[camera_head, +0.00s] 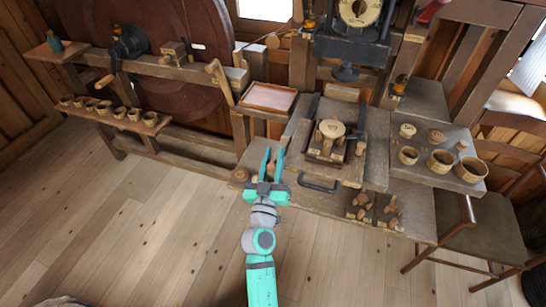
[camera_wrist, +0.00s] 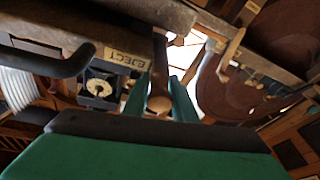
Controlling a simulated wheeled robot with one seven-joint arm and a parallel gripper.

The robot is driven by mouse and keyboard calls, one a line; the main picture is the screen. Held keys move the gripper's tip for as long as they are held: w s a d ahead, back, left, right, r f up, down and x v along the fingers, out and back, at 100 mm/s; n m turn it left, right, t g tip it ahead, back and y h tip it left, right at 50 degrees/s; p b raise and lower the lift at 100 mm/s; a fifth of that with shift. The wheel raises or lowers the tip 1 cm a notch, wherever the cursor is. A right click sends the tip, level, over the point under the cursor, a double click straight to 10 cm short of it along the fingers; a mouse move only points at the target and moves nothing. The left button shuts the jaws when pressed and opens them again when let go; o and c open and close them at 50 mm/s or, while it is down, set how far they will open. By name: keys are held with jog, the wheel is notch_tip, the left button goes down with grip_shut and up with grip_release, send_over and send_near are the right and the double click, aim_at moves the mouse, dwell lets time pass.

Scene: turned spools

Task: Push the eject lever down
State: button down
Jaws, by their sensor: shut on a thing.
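The eject lever (camera_wrist: 159,103) shows in the wrist view as a dark brown bar with a rounded wooden end. It is beside a plate lettered EJECT (camera_wrist: 126,57). My gripper (camera_wrist: 173,92) has one teal finger on each side of the lever and is shut on it. In the head view my gripper (camera_head: 274,158) is at the left front side of the wooden bench (camera_head: 292,190), left of the black handle. There the lever is mostly hidden by the fingers, and its tilt cannot be told.
A black bar handle (camera_head: 320,187) sits on the bench front, close to my gripper; it shows large in the wrist view (camera_wrist: 45,64). A pinkish tray (camera_head: 268,97) lies behind. Turned cups (camera_head: 440,160) stand at the right. The floor at the left is clear.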

jog(key=shift+a+f, duration=0.1)
dwell(0.8)
jog(key=c, duration=1.5)
grip_release()
jog(key=shift+o, duration=0.2)
jog(key=v, duration=1)
jog(key=shift+s, duration=0.35)
